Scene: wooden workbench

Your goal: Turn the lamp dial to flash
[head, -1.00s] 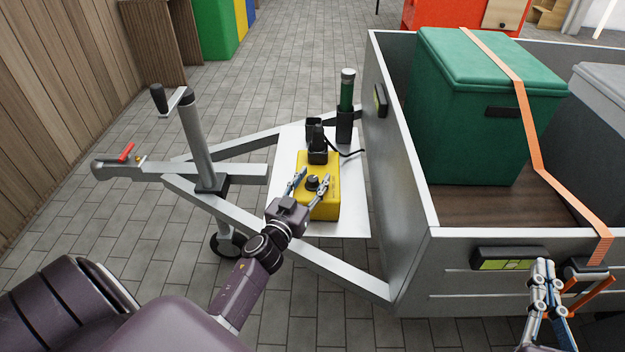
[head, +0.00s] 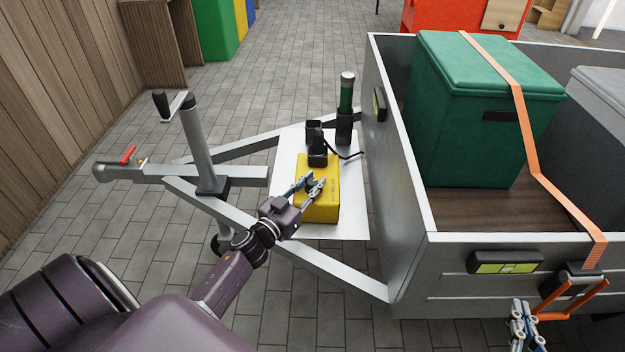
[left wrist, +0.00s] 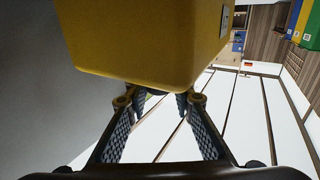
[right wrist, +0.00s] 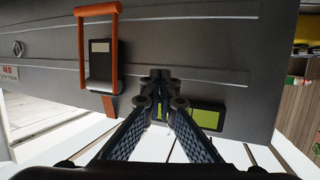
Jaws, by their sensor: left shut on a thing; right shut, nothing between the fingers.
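A yellow box (head: 325,208) with a dark plug-like part at its far end sits on the white plate of the trailer's drawbar. It fills the top of the left wrist view (left wrist: 150,40). Its black dial (head: 309,183) is mostly hidden by my left gripper (head: 311,181), whose fingers are shut on it from both sides. In the left wrist view the fingertips (left wrist: 158,97) meet below the box edge, with a little dark material between them. The dial's marks cannot be read. My right gripper (head: 519,310) is shut and empty by the trailer's side; its closed tips (right wrist: 161,78) show in the right wrist view.
The trailer's grey wall (head: 402,190) stands just right of the plate. A ratchet with an orange handle (right wrist: 83,50) and a green-yellow lamp (right wrist: 205,118) are near my right gripper. A dark green cylinder (head: 346,95) and a jockey-wheel post (head: 198,140) stand around the drawbar.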

